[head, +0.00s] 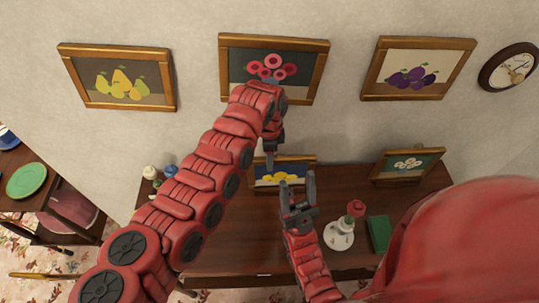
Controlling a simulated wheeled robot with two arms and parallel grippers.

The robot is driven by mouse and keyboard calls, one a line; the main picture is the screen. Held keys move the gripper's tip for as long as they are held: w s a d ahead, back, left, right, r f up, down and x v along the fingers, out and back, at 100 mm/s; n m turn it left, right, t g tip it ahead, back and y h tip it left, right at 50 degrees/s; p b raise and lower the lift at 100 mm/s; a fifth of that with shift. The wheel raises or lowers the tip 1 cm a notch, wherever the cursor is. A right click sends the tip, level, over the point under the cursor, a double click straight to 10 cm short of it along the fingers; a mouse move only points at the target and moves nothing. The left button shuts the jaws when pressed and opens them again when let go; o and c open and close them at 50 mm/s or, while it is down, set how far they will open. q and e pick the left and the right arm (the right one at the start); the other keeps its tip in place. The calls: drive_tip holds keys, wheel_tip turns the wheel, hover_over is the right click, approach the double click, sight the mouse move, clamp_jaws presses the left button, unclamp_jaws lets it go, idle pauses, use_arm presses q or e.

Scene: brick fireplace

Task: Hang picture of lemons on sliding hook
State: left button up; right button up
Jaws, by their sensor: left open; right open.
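The picture of lemons (304,162) stands on the dark wooden dresser against the wall. It has a gold-brown frame and yellow fruit on a dark ground, and is partly hidden by my grippers. My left gripper (270,158) points down at the frame's left part and is open, seen side-on; contact cannot be told. My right gripper (297,184) is open and empty, its fingers pointing up in front of the picture's lower part. I cannot make out a sliding hook.
The dresser (240,235) also bears a white-flower picture (408,164), a white bottle (339,236) and a green book (379,233).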

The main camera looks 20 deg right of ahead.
use_arm(q)
wheel_tip(320, 180, up, 4)
drive_tip(key=b, duration=0.4)
drive_tip(key=shift+w+d, duration=0.1)
wheel_tip(320, 180, up, 13)
drive_tip(key=b, duration=0.3)
drive_tip(key=shift+r+b, duration=0.2)
drive_tip(key=shift+b, duration=0.15)
drive_tip(key=shift+f, duration=0.1)
